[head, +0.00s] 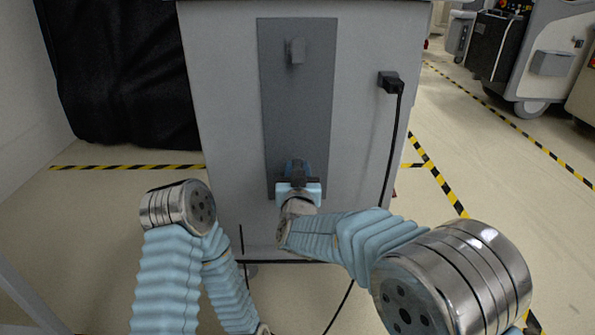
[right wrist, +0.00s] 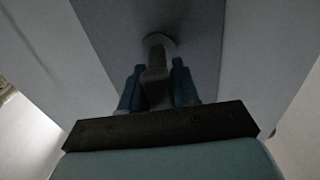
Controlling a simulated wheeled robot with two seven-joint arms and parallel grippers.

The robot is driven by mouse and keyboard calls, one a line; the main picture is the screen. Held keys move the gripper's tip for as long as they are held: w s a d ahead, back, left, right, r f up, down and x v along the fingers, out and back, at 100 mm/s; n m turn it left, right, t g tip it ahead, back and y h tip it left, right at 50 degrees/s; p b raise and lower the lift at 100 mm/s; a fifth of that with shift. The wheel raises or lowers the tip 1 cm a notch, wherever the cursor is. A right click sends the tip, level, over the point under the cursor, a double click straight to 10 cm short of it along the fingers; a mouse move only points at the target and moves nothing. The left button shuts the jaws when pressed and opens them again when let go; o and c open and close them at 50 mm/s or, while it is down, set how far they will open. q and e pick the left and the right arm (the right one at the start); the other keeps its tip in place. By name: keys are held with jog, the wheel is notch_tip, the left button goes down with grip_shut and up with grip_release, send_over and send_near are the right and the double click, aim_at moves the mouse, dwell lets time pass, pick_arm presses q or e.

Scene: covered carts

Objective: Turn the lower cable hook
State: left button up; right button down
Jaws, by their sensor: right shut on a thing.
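The lower cable hook is on the dark grey panel (head: 297,115) of the cart's face. In the head view my right gripper (head: 297,170) covers it. In the right wrist view the lower cable hook (right wrist: 157,75) comes out from a round base on the panel and lies between the blue fingers of my right gripper (right wrist: 157,90). The gripper is shut on it.
The grey cart (head: 360,130) stands directly in front of me. A black plug (head: 390,82) with a hanging cable (head: 391,150) is on its right side. A black cover (head: 120,70) hangs at the left. Other carts (head: 535,60) stand at the far right, beyond open floor.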

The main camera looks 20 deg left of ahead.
jog(key=c, duration=1.1)
grip_release()
jog(key=shift+f, duration=0.25)
jog(key=shift+o, duration=0.9)
jog(key=shift+r, duration=0.15)
jog(key=p+v, duration=0.1)
jog(key=v, duration=1.3)
jog(key=shift+w, duration=0.1)
